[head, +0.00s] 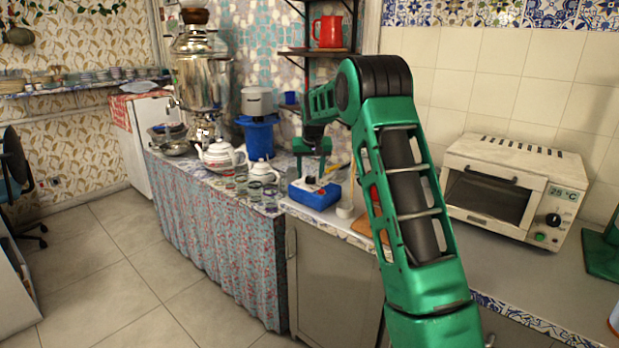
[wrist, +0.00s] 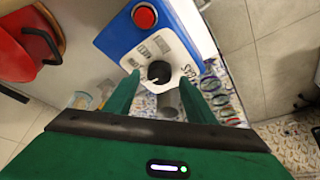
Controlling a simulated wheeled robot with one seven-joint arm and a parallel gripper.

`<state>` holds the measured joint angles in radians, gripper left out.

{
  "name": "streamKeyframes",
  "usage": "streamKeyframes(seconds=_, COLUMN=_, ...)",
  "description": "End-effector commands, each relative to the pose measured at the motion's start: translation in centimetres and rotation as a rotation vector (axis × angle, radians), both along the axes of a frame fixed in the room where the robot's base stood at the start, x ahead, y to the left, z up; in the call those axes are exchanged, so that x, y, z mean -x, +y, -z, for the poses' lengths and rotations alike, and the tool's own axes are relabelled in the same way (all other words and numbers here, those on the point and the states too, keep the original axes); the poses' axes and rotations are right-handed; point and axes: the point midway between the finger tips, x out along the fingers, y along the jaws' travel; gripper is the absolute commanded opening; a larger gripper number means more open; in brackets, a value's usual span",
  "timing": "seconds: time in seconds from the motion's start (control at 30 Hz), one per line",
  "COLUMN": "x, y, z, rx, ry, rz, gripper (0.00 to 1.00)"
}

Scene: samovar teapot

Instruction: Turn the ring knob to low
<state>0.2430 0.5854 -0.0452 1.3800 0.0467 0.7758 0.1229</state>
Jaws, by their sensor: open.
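The control box (wrist: 118,42) is blue with a white top panel, a red button (wrist: 144,17) and a round black knob (wrist: 159,71). A small light pointer mark shows on the knob; labels around it are too small to read surely. The box (head: 315,195) sits on the counter in the head view. My gripper (wrist: 160,82) is open, with one green finger on each side of the knob. I cannot tell whether the fingers touch it. In the head view my gripper (head: 316,164) is just above the box, and its fingertips are hard to make out.
A white teapot (head: 219,155), a smaller teapot (head: 262,172) and several glasses stand left of the box. A samovar (head: 200,80) stands farther back. A white cup (head: 345,209) is right of the box. A toaster oven (head: 487,190) stands at right.

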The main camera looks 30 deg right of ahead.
Motion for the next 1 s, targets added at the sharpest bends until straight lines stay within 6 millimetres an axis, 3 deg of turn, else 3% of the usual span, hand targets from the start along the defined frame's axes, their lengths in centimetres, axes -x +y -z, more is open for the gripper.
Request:
streamKeyframes(seconds=0.13, x=-0.37, y=-0.18, z=1.13, rx=-0.001, ry=0.002, rz=0.000, gripper=0.50)
streamKeyframes(seconds=0.47, x=-0.52, y=-0.22, z=1.39, rx=0.000, ry=0.000, rz=0.000, gripper=0.50)
streamKeyframes(seconds=0.67, x=-0.51, y=-0.20, z=1.38, rx=0.000, ry=0.000, rz=-0.001, gripper=0.10)
streamKeyframes(seconds=1.0, x=-0.54, y=-0.31, z=1.37, rx=0.000, ry=0.000, rz=0.037, gripper=0.10)
